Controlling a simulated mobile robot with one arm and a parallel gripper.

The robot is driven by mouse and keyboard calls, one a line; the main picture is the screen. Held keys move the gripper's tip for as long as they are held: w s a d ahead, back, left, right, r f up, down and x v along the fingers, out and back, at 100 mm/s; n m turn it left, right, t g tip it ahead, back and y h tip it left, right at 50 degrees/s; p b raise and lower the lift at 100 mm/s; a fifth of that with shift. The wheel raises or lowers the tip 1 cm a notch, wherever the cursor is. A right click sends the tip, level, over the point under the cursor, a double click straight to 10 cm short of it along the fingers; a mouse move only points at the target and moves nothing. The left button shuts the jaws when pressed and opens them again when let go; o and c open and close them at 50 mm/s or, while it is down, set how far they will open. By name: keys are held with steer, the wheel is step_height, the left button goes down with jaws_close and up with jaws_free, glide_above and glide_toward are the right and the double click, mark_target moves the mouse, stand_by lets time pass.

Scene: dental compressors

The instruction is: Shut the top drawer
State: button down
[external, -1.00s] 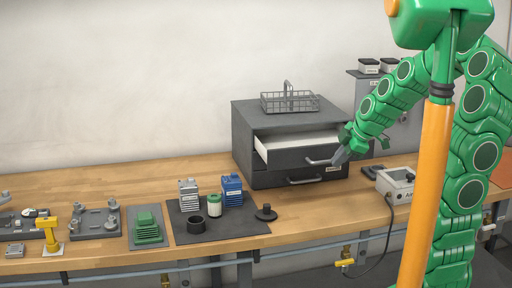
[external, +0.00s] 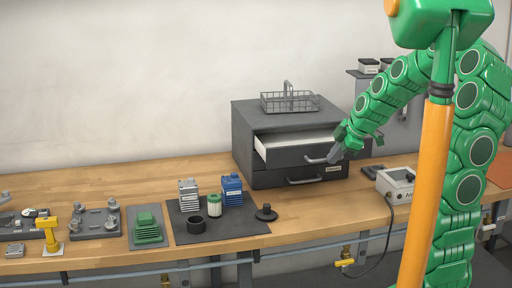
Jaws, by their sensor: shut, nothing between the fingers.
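The top drawer (external: 285,157) of the dark grey cabinet is pulled out part way, and its white inside shows. Its bar handle (external: 316,161) is on the dark front face. My gripper (external: 334,156) is shut with nothing in it. Its tips are at the right end of the top drawer's handle, touching it or very close; I cannot tell which. The bottom drawer (external: 272,179) sits flush in the cabinet below.
A wire basket (external: 290,101) stands on the cabinet (external: 242,130). A grey box with a cable (external: 396,183) is to the right. A dark mat (external: 230,226) with a blue block, a green-and-white jar and other parts lies in front.

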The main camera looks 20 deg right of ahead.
steer(key=w, duration=1.4)
steer(key=shift+w, duration=0.95)
steer(key=shift+w+r, duration=0.1)
steer(key=shift+w, duration=0.1)
steer(key=shift+s, duration=0.15)
